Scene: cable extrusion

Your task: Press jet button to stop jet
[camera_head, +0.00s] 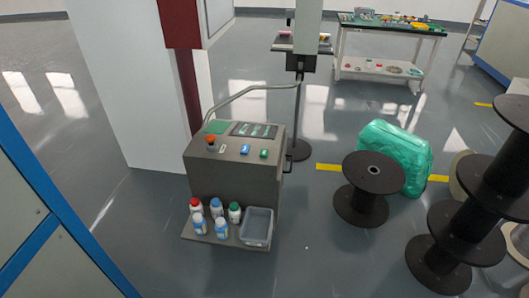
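A dark grey control console (229,180) stands left of the picture's middle. Its sloping top has a red button (210,140), a small pale button or switch (222,149), a blue button (245,149) and a green button (263,153). A dark panel with small pale green squares (255,130) lies behind them. Labels are too small to read, so I cannot tell which is the jet button. Neither of my grippers is in view, and nothing is seen touching the console.
A ledge (196,233) on the console's front holds several bottles (216,207) and a clear tray (257,226). A bent grey pipe (250,91) rises behind. Black spools (368,188) and a green wrapped bundle (400,150) stand right. Floor before the console is clear.

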